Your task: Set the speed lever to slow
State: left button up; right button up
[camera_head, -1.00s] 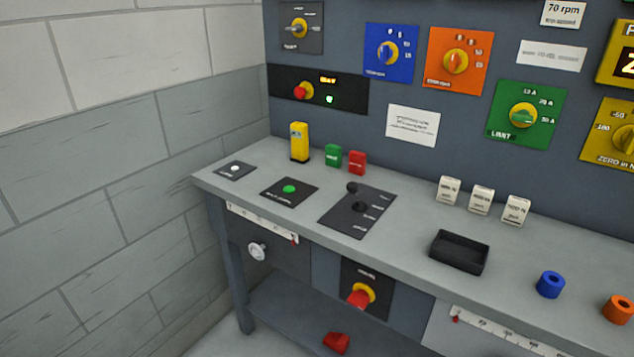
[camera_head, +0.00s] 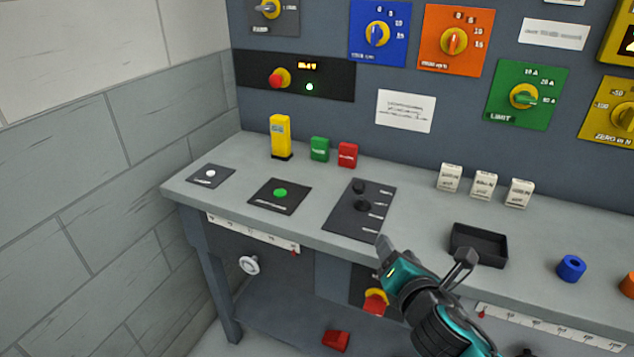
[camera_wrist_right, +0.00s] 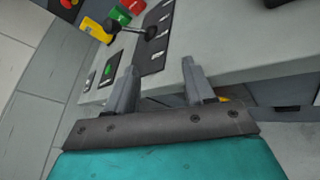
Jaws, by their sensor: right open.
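The lever (camera_head: 358,187) is black with a round knob, on a dark labelled plate (camera_head: 345,222) on the bench top. It leans toward the back end of the plate; its labels are too small to read. In the right wrist view the lever's knob (camera_wrist_right: 152,33) shows above the dark plate (camera_wrist_right: 153,62), beyond the fingertips. My right gripper (camera_head: 426,252) is open and empty, in front of and to the right of the plate, apart from the lever. Its two fingers also show in the right wrist view (camera_wrist_right: 160,68). My left gripper is not in view.
A black tray (camera_head: 479,246) sits right of the plate. A green-button plate (camera_head: 280,196), yellow block (camera_head: 281,137), green block (camera_head: 320,149) and red block (camera_head: 348,155) are left and behind. A red-handled switch (camera_head: 376,302) is below the bench edge.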

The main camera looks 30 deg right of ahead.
aim_at(362, 192)
jog(key=w+r+n+t+y, duration=0.1)
jog(key=w+n, duration=0.3)
jog(key=w, duration=0.1)
jog(key=w+d+r+n+t+y, duration=0.1)
jog(key=w+n, duration=0.4)
jog(key=w, duration=0.1)
jog(key=w+r+n+t, duration=0.1)
jog(key=w+n, duration=0.3)
jog(key=w, duration=0.1)
jog(key=shift+w+d+r+n+t+y, duration=0.15)
jog(key=shift+d+r+n+t+y, duration=0.15)
jog(key=shift+n+t+y, duration=0.1)
grip_shut()
